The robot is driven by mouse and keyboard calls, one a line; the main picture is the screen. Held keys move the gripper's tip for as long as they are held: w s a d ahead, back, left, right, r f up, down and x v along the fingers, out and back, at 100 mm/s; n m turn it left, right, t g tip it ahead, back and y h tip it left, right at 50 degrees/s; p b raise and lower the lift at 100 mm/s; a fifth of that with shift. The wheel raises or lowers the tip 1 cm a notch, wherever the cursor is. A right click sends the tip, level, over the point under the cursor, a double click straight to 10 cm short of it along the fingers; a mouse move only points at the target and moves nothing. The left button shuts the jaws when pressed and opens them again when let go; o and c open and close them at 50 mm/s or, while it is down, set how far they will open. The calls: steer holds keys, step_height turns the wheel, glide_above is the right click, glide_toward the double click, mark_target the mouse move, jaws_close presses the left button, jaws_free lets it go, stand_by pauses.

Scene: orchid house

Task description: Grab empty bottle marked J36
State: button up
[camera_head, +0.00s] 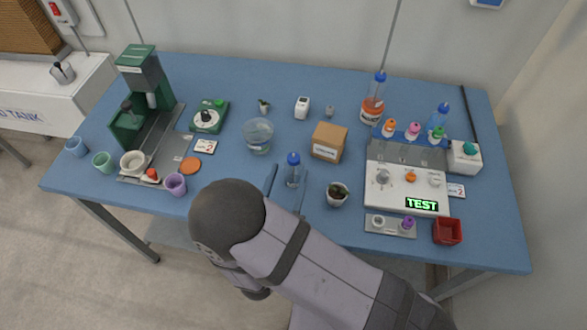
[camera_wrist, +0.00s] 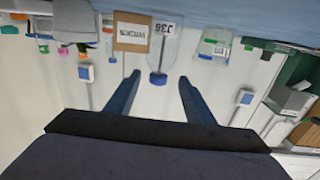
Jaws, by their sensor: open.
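A clear bottle with a blue cap (camera_head: 292,172) stands upright near the front edge of the blue table, with no coloured liquid visible in it. The wrist view is upside down and shows the bottle (camera_wrist: 163,48) with a label reading J36, its cap lowest in the picture. My gripper (camera_head: 288,176) is open, with one dark blue finger on each side of the bottle in the head view. In the wrist view my gripper (camera_wrist: 159,76) has its fingertips on either side of the cap, with gaps showing. I cannot tell how deep the bottle sits between the fingers.
A white TEST station (camera_head: 390,200) is further right, and a green machine (camera_head: 142,75) is at left.

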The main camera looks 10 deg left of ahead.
mark_target(293, 166)
steer(key=shift+w+d+r+p, duration=0.15)
steer(key=shift+w+p, duration=0.4)
steer(key=shift+w, duration=0.45)
steer(key=shift+w+d+p, duration=0.15)
steer(key=shift+w+p, duration=0.4)
steer(key=shift+w, duration=1.05)
steer(key=c, duration=1.2)
